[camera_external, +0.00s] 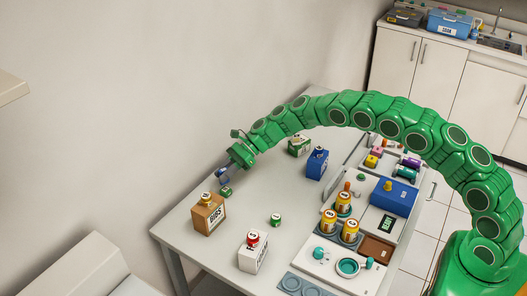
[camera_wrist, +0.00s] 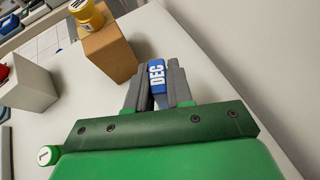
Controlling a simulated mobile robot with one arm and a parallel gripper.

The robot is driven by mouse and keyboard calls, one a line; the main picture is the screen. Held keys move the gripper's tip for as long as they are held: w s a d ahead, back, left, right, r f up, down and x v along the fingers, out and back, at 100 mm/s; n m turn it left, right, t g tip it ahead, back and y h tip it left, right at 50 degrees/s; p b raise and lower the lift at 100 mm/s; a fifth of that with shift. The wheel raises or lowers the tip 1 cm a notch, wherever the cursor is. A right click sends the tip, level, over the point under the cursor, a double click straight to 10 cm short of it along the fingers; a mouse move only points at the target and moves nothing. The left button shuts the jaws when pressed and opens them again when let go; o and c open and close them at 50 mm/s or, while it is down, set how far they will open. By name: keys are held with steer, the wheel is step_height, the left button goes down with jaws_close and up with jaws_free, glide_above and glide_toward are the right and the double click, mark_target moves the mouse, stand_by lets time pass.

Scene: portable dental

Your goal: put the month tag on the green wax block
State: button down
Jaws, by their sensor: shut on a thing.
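My gripper (camera_external: 228,170) is shut on the month tag (camera_wrist: 157,75), a small blue piece with white "DEC" lettering. In the wrist view the tag sits between the grey fingers (camera_wrist: 155,85); in the external view it is a small blue patch (camera_external: 221,173). A small green piece (camera_external: 226,190) shows just below the gripper, and a larger green block (camera_external: 299,146) with a white label stands farther back. I cannot tell which is the wax block.
A brown box (camera_external: 209,216) with a yellow jar stands in front of the gripper. A white box (camera_external: 250,260), a small green jar (camera_external: 275,220) and a blue box (camera_external: 317,165) stand on the table. Trays of jars fill its right side. The wall is close at left.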

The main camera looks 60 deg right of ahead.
mark_target(225, 183)
steer(key=shift+f, duration=1.5)
steer(key=shift+f, duration=0.1)
steer(key=c, duration=1)
jaws_free()
steer(key=shift+d+r, duration=0.25)
steer(key=shift+d, duration=0.05)
steer(key=v, duration=1.1)
steer(key=shift+s+d+r, duration=0.1)
steer(key=shift+s, duration=0.1)
